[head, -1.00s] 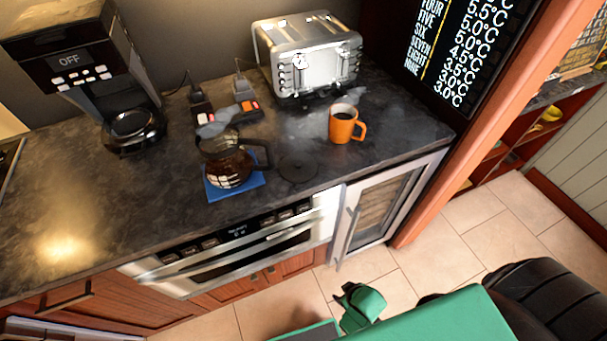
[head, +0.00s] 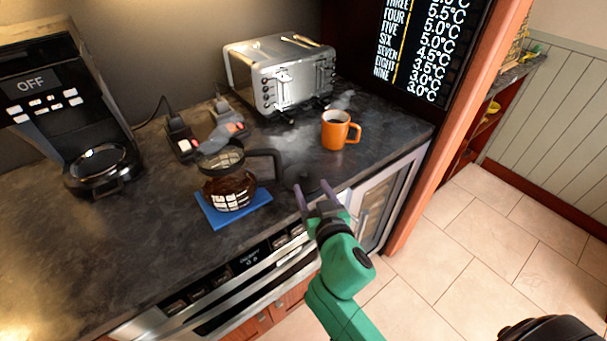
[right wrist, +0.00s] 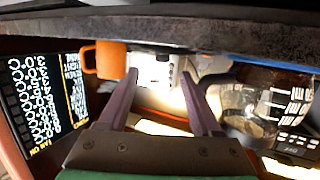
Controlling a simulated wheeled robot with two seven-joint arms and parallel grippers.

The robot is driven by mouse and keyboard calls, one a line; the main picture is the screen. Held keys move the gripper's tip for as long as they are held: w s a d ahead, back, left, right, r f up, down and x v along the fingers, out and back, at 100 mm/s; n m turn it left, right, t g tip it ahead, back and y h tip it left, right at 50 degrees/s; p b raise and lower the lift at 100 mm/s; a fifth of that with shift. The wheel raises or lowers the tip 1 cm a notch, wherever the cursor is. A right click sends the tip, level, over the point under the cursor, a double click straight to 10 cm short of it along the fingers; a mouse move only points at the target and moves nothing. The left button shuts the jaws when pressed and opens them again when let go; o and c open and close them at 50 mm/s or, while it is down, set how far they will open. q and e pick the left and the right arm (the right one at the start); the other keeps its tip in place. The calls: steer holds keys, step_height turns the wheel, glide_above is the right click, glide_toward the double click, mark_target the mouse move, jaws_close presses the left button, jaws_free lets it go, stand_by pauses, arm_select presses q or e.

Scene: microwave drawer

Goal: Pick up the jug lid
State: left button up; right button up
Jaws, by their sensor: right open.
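The glass jug (head: 230,190) with dark coffee stands on a blue mat (head: 212,217). My left gripper is out of view.
An orange mug (head: 336,133) stands right of the lid, with a silver toaster (head: 280,78) behind. A coffee machine (head: 60,105) stands at the left. Oven fronts lie below the counter edge.

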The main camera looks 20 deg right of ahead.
mark_target(304, 176)
steer(key=w, duration=0.2)
steer(key=w+f, duration=0.1)
steer(key=w, duration=0.2)
steer(key=shift+w+a+f, duration=0.15)
steer(key=shift+w+f, duration=0.05)
steer(key=shift+w, duration=0.15)
steer(key=shift+s+r, duration=0.1)
jaws_close()
